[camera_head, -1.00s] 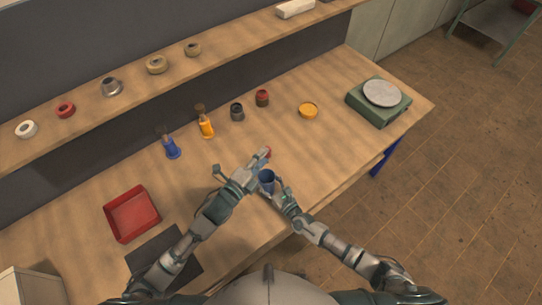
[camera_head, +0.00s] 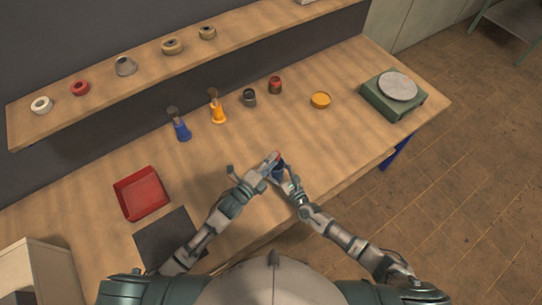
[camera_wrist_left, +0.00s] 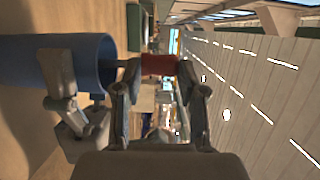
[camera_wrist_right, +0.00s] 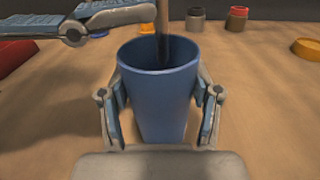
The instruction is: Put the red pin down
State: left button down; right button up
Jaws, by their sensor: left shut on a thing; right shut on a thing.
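My left gripper (camera_head: 270,165) is shut on the red pin (camera_wrist_left: 158,65), whose red part sits between the fingertips in the left wrist view. A dark shaft runs from it into the mouth of the blue cup (camera_wrist_right: 158,95). In the right wrist view the shaft (camera_wrist_right: 162,45) stands roughly upright inside the cup; its lower end is hidden by the cup wall. My right gripper (camera_wrist_right: 160,105) is shut around the blue cup, one finger on each side. The cup looks upright in that view. In the head view the two grippers meet near the table's front edge, partly hiding the cup.
A red tray (camera_head: 141,193) and a dark mat (camera_head: 168,238) lie to the left. The table between is clear.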

pick_arm(q)
jog(key=shift+f, duration=0.4)
jog(key=c, duration=0.6)
grip_release()
notch_tip(320, 180, up, 7)
jog(key=shift+r, duration=0.1)
dwell(0.3)
pick_arm(e)
jog(key=o, duration=1.2)
